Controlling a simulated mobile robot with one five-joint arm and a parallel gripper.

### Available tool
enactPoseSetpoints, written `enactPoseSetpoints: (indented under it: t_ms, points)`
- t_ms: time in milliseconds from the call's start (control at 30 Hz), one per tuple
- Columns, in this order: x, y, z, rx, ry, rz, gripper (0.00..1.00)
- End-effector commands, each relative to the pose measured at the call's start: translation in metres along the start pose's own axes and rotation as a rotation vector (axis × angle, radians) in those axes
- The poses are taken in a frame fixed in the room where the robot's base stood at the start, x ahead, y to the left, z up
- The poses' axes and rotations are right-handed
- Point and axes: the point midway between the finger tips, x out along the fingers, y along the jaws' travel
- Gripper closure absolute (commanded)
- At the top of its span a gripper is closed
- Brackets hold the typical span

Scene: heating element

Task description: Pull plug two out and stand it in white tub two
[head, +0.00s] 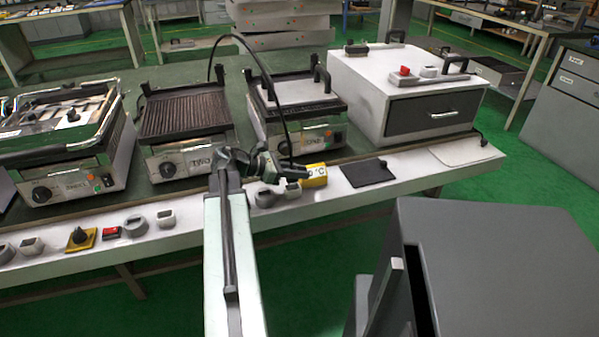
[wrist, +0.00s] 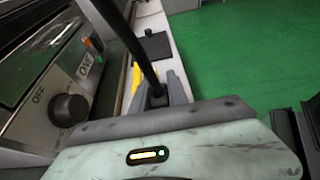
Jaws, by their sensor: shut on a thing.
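My gripper (head: 287,172) is shut on a dark plug, just in front of the grill labelled ONE (head: 305,140). A black cable (head: 272,90) rises from behind the grill labelled TWO (head: 190,155), arcs over and comes down to the gripper. In the wrist view the cable (wrist: 140,50) runs down to the plug (wrist: 157,92) between my fingers (wrist: 157,98); the fingers hide much of the plug. Small white and grey tubs line the front edge, a round one (head: 133,227) and a squarer one (head: 166,218) before grill TWO. Their numbers are not readable.
Two more tubs (head: 265,198) are close below my gripper. A yellow block marked °C (head: 314,175) is just right of it, and a black pad (head: 368,172) lies beyond. Grill THREE (head: 65,150) is at left, a white drawer box (head: 408,95) at right.

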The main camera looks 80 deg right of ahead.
Motion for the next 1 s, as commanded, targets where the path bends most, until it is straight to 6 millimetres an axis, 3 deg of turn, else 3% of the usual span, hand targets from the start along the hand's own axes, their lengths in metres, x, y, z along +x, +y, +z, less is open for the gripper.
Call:
enactPoseSetpoints:
  t_ms: [800, 1000]
  points:
    - [0.009, 0.0, -0.02, 0.0, 0.0, 0.0, 1.0]
    - [0.007, 0.0, -0.016, 0.0, 0.001, 0.0, 1.0]
